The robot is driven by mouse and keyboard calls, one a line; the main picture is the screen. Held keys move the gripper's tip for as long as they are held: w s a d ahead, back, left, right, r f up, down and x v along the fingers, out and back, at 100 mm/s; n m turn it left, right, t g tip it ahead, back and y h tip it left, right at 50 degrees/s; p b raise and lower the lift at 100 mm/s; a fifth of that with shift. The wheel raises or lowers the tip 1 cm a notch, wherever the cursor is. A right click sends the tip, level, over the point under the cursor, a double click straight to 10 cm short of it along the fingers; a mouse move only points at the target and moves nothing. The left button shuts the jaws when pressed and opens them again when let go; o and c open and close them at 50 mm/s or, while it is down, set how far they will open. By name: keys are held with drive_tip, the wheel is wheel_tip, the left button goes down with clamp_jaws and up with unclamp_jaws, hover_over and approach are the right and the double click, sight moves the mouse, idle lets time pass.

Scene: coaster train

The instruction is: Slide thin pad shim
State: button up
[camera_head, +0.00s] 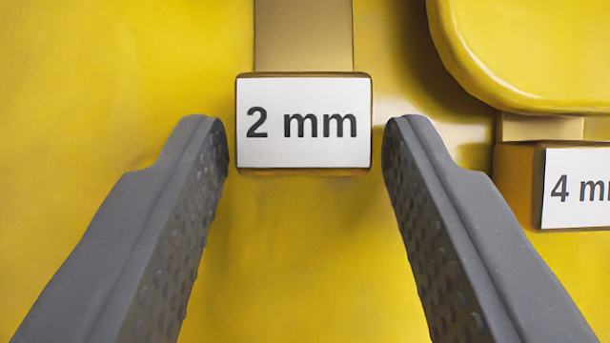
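The shim block marked "2 mm" (303,122) shows at the upper middle, with a white label on its face and brass-coloured edges. A flat brass-coloured strip (303,35) runs up from behind it to the top of the picture. My gripper (305,145) is open. Its two grey, dimpled fingers stand one on each side of the block, with a narrow gap visible at the left and the right. The fingertips are level with the block in the picture; I cannot tell the depth between them. Nothing is held.
A second block marked "4 m…" (575,188), cut off by the right edge, sits right of my right finger under a raised, rounded yellow part (530,50). A yellow surface (300,270) fills the background. Below the 2 mm block, the space between the fingers is clear.

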drive_tip(key=shift+r, duration=0.1)
drive_tip(key=shift+s, duration=0.1)
drive_tip(key=shift+s+f+b, duration=0.35)
drive_tip(key=shift+s+b, duration=0.3)
drive_tip(key=shift+b, duration=0.3)
drive_tip(key=shift+s+f+b, duration=0.5)
drive_tip(key=shift+s+b, duration=0.15)
drive_tip(key=shift+b, duration=0.35)
drive_tip(key=shift+s+b, duration=0.45)
drive_tip(key=shift+s, duration=0.2)
drive_tip(key=b, duration=1)
approach(307, 175)
drive_tip(key=v, duration=0.5)
drive_tip(key=shift+w+f, duration=0.1)
drive_tip(key=shift+f, duration=0.05)
